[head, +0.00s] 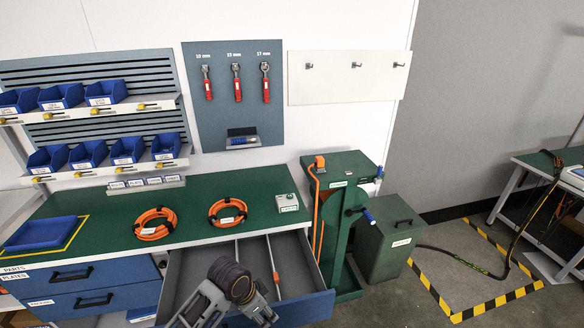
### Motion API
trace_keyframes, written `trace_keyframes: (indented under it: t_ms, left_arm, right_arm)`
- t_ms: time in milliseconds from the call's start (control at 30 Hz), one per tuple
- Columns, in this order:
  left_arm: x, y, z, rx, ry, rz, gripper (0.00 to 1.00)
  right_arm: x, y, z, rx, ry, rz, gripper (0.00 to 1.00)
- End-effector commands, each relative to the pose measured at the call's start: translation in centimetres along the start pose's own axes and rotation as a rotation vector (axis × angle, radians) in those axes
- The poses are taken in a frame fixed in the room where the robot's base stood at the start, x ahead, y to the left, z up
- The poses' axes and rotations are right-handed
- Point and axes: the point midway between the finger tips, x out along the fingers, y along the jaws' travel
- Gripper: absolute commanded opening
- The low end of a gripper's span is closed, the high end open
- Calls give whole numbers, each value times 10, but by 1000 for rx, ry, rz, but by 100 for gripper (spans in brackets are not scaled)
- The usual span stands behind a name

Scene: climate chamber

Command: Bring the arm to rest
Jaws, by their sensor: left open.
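My left gripper (262,311) is at the bottom of the head view, over the front of an open drawer (305,308). Its arm comes in from the lower left and bends at a dark wrist joint. The gripper is open, and I see nothing held in it. The fingertips are small and partly hidden by the wrist. My right gripper is not in view.
The green workbench (190,205) carries two orange cable coils (155,223), a blue tray (40,232) and a small box (287,202). The drawer juts out below it. A green cart (340,165) and a green bin (387,240) stand to the right. Striped tape marks the floor.

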Motion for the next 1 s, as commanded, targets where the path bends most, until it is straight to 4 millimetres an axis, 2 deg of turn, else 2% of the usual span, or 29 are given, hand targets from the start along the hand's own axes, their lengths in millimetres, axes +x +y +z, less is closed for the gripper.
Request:
trace_keyframes:
  t_ms: [467,1000]
  left_arm:
    - [-16,18,39,-240,46,-52,53]
    - [-48,22,118,-571,36,-173,53]
  right_arm:
    - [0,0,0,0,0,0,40]
    - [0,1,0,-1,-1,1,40]
